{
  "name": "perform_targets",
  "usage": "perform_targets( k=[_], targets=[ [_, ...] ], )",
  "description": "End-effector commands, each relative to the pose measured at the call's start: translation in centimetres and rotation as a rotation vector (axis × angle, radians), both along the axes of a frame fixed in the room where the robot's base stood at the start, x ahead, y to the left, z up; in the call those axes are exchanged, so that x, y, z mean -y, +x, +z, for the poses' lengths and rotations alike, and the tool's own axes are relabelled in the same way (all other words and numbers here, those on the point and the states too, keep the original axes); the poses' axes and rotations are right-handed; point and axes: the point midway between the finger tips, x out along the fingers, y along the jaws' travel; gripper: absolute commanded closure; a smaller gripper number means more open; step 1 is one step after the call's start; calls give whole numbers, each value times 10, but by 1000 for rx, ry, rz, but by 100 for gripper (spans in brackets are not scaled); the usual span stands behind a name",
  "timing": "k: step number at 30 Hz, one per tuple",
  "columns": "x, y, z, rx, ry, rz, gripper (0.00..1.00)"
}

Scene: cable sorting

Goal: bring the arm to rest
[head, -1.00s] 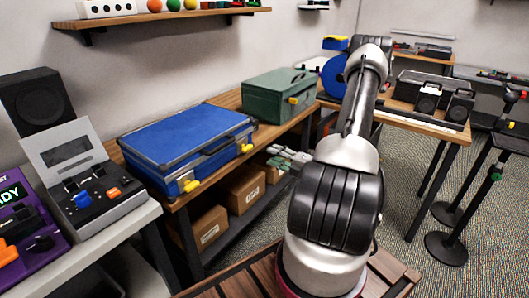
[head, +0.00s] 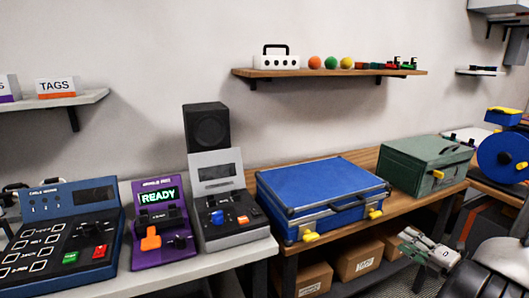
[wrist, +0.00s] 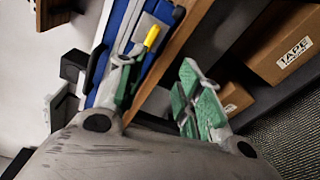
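My gripper (head: 428,250) shows at the lower right of the head view, in front of the wooden bench and below the green case (head: 428,163). My arm runs out of the picture at the right edge. In the wrist view my gripper (wrist: 160,88) has its two green-padded fingers spread apart. Nothing is held between them. The blue case (head: 322,196) lies closed on the bench, and part of it shows behind the left finger in the wrist view.
Cardboard boxes (head: 357,259) sit on the bench's lower shelf near my gripper. A purple device reading READY (head: 160,225), a grey console (head: 226,212) and a blue panel (head: 68,232) stand on the left counter. A wall shelf (head: 330,73) hangs above.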

Motion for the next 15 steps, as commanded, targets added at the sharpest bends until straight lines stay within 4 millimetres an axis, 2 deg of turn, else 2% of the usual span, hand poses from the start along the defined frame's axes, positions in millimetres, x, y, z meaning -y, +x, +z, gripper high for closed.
perform_targets(
  k=[3,7,12,15],
  targets=[
    [-38,-36,-10,38,-183,189,64],
    [-69,-80,6,159,-446,454,64],
    [-92,-126,33,369,-754,802,64],
    [-98,-151,51,521,-935,1024,64]
  ],
)
